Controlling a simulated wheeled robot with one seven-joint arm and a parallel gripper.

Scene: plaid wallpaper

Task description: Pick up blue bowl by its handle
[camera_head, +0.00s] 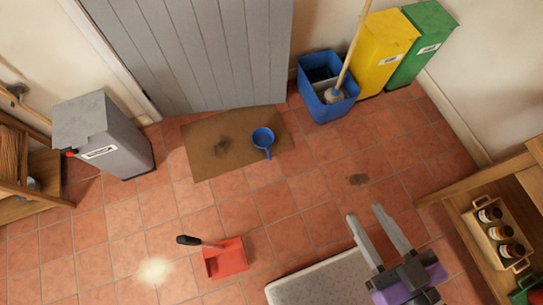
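The blue bowl (263,135) sits on a brown mat (205,161) in front of the grey door. Its short blue handle (268,153) points toward the bottom of the picture, slightly right. My gripper (364,213) is at the lower right, its two grey fingers apart with nothing visible between them. It is well away from the bowl, below and to the right of it in the picture.
A blue bucket (342,107) with a mop, a yellow bin (382,45) and a green bin (425,40) stand at the back right. A grey bin (112,150) stands left. A red dustpan (226,262) lies on the tiles. Shelving stands at the right.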

